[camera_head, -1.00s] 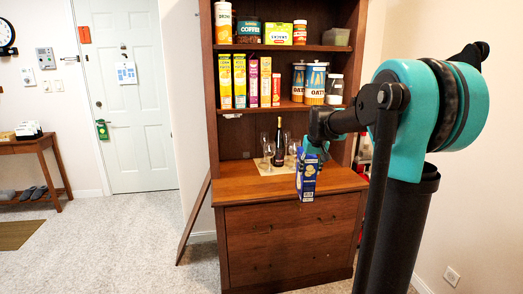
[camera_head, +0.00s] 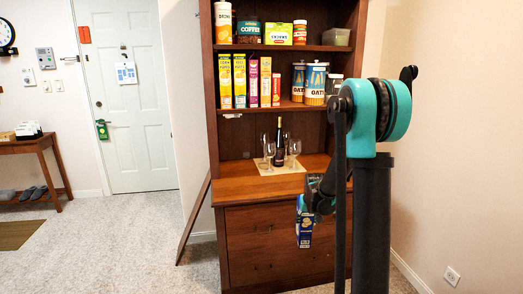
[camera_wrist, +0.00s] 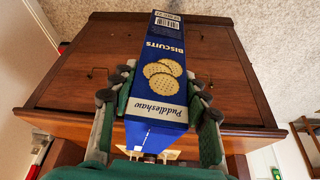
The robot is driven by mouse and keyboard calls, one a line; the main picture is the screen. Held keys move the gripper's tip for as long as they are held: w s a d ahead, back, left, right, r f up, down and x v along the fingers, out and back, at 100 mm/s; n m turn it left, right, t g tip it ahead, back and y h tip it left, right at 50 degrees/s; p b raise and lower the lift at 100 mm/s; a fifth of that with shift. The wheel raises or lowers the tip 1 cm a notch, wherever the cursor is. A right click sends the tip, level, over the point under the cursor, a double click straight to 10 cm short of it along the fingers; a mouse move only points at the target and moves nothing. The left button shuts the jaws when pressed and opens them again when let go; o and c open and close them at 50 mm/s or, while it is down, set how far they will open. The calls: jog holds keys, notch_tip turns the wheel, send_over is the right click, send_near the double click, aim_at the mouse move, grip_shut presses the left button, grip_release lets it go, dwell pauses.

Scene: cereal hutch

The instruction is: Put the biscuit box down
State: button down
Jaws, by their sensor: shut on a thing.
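The biscuit box (camera_wrist: 160,75) is blue with pictures of biscuits and the word BISCUITS on its side. My gripper (camera_wrist: 158,90) is shut on it, one finger pressed to each side, in the wrist view. In the head view the biscuit box (camera_head: 305,228) hangs below my gripper (camera_head: 308,203), in front of the hutch's lower cabinet and below the level of its counter. My arm hides part of the gripper there. The hutch counter (camera_head: 235,190) is bare along its front left part.
A dark bottle (camera_head: 280,142) and several glasses (camera_head: 268,150) stand on a mat at the back of the counter. The shelves above hold cereal boxes (camera_head: 239,82), oat jars (camera_head: 315,83) and cans. Carpet (camera_head: 130,240) is clear to the left.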

aim_at(307, 243)
jog(key=s+f, duration=0.4)
jog(key=f, duration=0.1)
jog(key=s+f, duration=0.1)
jog(key=f, duration=0.1)
jog(key=shift+s+f, duration=0.2)
jog(key=shift+s, duration=0.2)
jog(key=shift+a, duration=0.1)
